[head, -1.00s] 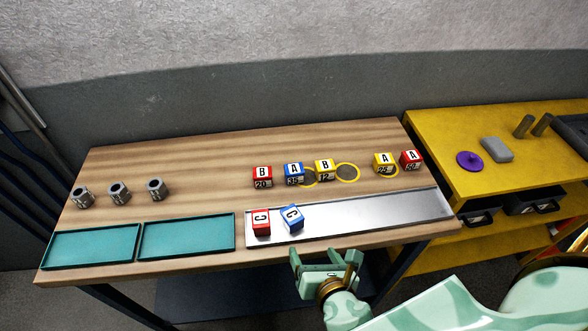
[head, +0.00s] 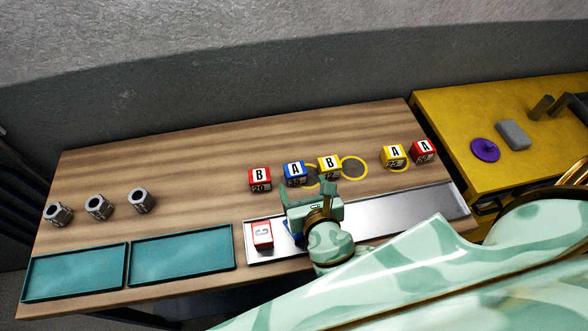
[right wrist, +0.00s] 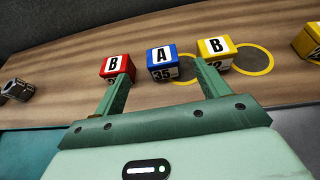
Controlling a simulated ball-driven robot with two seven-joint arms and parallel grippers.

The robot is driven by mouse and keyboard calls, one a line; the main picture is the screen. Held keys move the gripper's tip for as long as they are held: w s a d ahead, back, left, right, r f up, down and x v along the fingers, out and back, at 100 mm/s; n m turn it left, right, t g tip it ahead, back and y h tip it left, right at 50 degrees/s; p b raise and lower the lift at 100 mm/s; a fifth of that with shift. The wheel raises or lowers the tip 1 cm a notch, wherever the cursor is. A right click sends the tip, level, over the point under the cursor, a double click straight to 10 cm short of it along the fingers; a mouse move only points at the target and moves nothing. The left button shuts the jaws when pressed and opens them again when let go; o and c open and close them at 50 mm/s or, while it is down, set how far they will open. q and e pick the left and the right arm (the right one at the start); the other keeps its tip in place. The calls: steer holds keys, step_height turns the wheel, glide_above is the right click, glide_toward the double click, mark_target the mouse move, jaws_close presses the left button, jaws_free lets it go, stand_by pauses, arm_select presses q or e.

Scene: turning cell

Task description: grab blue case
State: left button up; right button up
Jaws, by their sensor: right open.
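A blue case (head: 293,173) marked A stands on the wooden table, between a red case marked B (head: 259,180) and a yellow case marked B (head: 329,167). It also shows in the right wrist view (right wrist: 161,63), ahead of the open jaws and between their directions. A second blue case (head: 291,229) lies in the silver tray, mostly hidden behind my right gripper. My right gripper (head: 308,186) is open and empty, on the near side of the blue A case. My left gripper is not in view.
The silver tray (head: 400,212) also holds a red case (head: 262,235). A yellow case (head: 394,155) and a red case (head: 423,151) stand further right. Two teal trays (head: 181,254) and several grey metal parts (head: 140,200) are at left. Yellow rings (head: 354,167) mark the table.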

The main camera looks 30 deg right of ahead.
mark_target(293, 164)
steer(key=b+x, duration=0.1)
steer(key=x, duration=0.6)
steer(key=shift+s, duration=0.1)
steer(key=x, duration=0.2)
steer(key=b+x, duration=0.1)
steer(key=x, duration=0.2)
steer(key=shift+d+f, duration=0.1)
steer(key=shift+f, duration=0.3)
steer(key=shift+r, duration=0.1)
steer(key=c, duration=1.2)
steer(key=shift+o, duration=0.2)
